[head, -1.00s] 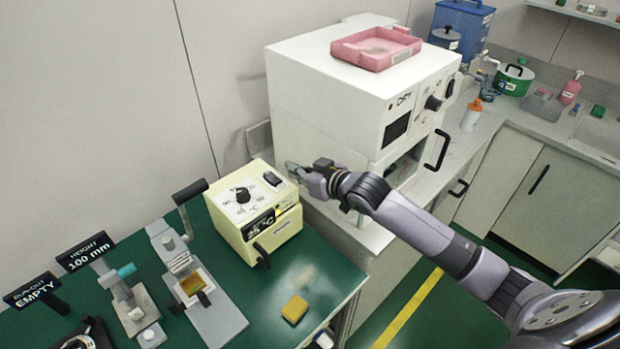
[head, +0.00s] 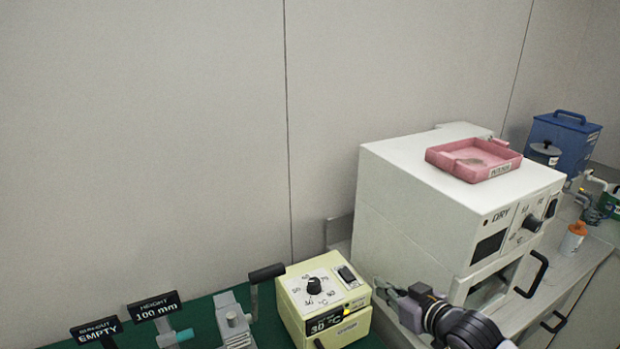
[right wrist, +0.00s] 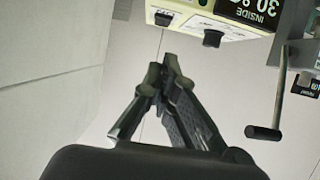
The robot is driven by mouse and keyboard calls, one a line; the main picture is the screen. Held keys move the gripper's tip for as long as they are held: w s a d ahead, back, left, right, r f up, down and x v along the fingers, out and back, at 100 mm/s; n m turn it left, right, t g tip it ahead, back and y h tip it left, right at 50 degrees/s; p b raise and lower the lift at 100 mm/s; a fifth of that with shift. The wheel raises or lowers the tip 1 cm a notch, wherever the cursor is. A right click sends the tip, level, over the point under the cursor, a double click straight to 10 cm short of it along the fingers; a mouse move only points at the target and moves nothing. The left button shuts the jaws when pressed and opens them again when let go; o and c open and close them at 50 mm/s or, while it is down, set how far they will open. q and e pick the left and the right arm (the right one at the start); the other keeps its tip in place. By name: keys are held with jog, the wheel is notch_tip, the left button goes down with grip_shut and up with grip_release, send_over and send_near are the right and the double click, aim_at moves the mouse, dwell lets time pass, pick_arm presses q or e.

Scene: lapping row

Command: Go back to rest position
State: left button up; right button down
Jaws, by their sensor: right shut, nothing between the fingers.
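My right gripper (head: 392,298) is in the lower right of the head view, between the yellow heater box and the white oven. In the right wrist view its fingers (right wrist: 166,68) are together with nothing between them. The heater box (head: 355,330) has a black knob, a switch and a display reading 30 °C; it also shows upside down in the right wrist view (right wrist: 225,22). My left gripper is in no view.
The white oven (head: 415,225) stands right of the heater and bears a pink tray (head: 445,160). A black-handled lever device (head: 235,325) and signs reading HEIGHT 100 mm (head: 155,306) and BURN-OUT EMPTY (head: 97,330) stand at left. Behind is bare wall.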

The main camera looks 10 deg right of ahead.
jog(key=s+a+f+g+h, duration=0.2)
jog(key=s+a+f+g, duration=0.15)
jog(key=s+f, duration=0.7)
jog(key=s+f+m+g+h, duration=0.1)
jog(key=s+f+g, duration=0.15)
jog(key=s, duration=0.75)
jog(key=s+f+m+g+h, duration=0.1)
jog(key=s+g, duration=0.2)
jog(key=s, duration=0.7)
jog(key=s+f+g+b, duration=0.1)
jog(key=s+f+g, duration=0.15)
jog(key=f, duration=2.75)
jog(key=s+d+f, duration=0.3)
jog(key=s+f, duration=1.1)
jog(key=s, duration=0.2)
jog(key=shift+s+d+f+h+b, duration=0.15)
jog(key=shift+s+d+h+b, duration=0.05)
jog(key=shift+h+b, duration=0.15)
